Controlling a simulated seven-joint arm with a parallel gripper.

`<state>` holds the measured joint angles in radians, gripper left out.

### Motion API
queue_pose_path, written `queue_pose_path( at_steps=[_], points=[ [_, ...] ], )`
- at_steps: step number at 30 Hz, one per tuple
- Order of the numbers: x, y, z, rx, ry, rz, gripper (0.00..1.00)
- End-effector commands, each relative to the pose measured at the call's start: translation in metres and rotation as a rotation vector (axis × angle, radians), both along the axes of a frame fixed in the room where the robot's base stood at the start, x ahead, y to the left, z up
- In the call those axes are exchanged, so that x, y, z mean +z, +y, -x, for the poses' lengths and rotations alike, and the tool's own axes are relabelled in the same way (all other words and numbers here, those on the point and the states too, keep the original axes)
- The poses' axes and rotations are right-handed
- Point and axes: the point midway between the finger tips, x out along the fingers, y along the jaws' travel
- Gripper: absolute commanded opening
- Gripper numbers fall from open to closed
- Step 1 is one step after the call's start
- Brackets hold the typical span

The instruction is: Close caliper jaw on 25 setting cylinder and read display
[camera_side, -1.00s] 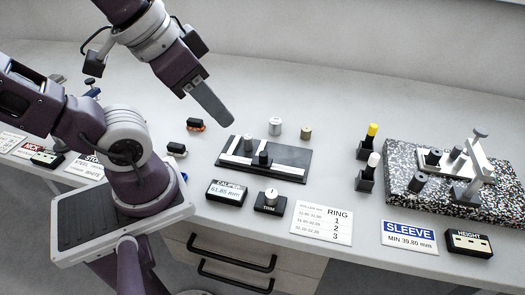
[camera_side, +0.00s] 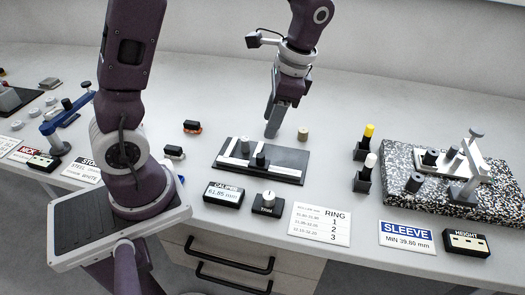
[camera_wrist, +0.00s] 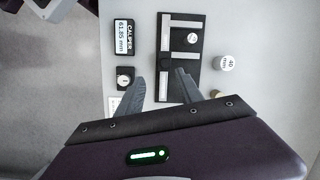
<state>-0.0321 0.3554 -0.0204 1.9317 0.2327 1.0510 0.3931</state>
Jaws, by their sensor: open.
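The black caliper fixture (camera_side: 290,171) lies on the bench with pale rails; it also shows in the wrist view (camera_wrist: 197,65). A small metallic cylinder (camera_wrist: 193,38) stands on it near one end, likely the setting cylinder; its label is too small to read. The dark jaw post (camera_side: 261,159) stands apart from that cylinder (camera_side: 245,145). The caliper display (camera_side: 224,194) reads 61.85 mm. My gripper (camera_side: 271,128) hangs pointing down, by the fixture's far side in the side view. In the wrist view its two fingers (camera_wrist: 161,92) are spread with nothing between them.
A brass cylinder (camera_side: 303,134) is nearby. A TRIM knob (camera_side: 268,202) sits in front. Black holders (camera_side: 364,181) and a speckled plate (camera_side: 400,205) stand right.

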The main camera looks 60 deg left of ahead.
Motion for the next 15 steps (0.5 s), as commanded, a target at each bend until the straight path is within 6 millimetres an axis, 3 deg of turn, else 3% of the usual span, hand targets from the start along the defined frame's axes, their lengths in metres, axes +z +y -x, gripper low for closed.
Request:
queue_pose_path(
  at_steps=[1,3,8,15],
  points=[
    [-0.020,0.004,-0.007,-0.033,0.060,-0.005,0.43],
    [-0.038,0.008,-0.012,-0.070,0.116,-0.009,0.43],
    [-0.060,0.014,-0.013,-0.098,0.160,-0.011,0.43],
    [-0.101,0.024,0.002,-0.096,0.160,-0.011,0.43]
  ],
)
